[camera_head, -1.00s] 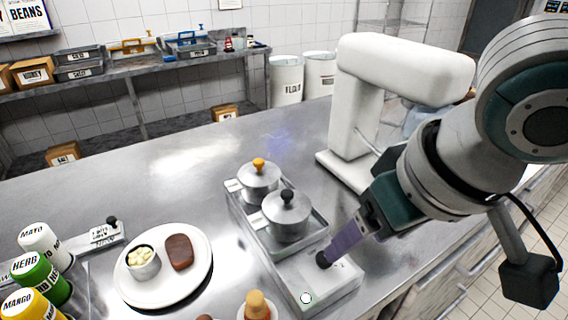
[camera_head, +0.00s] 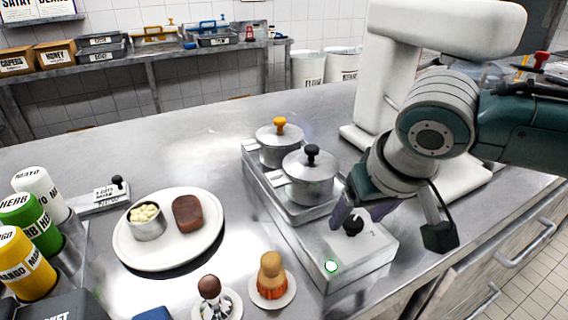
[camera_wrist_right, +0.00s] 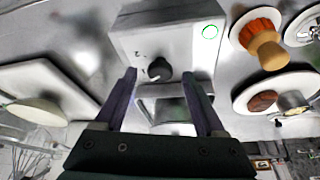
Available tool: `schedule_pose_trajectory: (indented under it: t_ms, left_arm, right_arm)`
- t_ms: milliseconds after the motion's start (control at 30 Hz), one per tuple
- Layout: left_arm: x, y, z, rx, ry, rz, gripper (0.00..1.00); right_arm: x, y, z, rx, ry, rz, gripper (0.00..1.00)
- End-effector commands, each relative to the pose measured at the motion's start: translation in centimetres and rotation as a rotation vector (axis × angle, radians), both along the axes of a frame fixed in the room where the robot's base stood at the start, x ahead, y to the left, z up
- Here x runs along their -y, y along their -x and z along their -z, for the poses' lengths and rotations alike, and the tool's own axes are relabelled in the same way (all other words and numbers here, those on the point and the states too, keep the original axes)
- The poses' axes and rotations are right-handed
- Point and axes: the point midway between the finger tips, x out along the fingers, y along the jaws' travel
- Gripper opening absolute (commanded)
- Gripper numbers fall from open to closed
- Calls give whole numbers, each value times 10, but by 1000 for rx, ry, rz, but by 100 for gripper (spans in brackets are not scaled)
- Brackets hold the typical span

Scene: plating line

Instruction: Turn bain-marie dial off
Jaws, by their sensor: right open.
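The bain-marie (camera_head: 300,238) is a grey metal unit on the counter with two lidded pots in its wells. Its black dial (camera_head: 353,225) sits on the sloping front panel; it also shows in the right wrist view (camera_wrist_right: 159,69). A round green-ringed light (camera_head: 331,266) is on the same panel. My right gripper (camera_head: 352,211) is over the panel, pointing down at the dial. In the right wrist view, its purple fingers (camera_wrist_right: 158,75) are open, one on each side of the dial, with gaps showing. Contact is not visible. My left gripper is not in view.
One pot (camera_head: 278,150) has an orange knob, the other (camera_head: 307,185) a black knob. A white plate (camera_head: 140,257) with food stands left. A white appliance (camera_head: 440,30) rises close behind my right arm.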

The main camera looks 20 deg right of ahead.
Motion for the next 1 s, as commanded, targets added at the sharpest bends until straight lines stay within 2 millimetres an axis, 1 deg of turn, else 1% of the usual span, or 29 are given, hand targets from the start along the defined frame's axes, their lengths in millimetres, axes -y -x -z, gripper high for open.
schedule_pose_trajectory:
  t_ms: [33,100,367,467,1000]
  left_arm:
    - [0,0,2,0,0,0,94]
    - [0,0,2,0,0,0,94]
    - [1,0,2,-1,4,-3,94]
    - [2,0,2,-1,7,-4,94]
    - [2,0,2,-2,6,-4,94]
  right_arm:
    - [0,-1,4,0,1,0,72]
    - [1,-2,7,0,0,0,72]
    - [1,-3,7,0,0,-1,72]
    - [1,-3,7,0,0,-1,62]
    - [1,-3,7,0,0,-1,1]
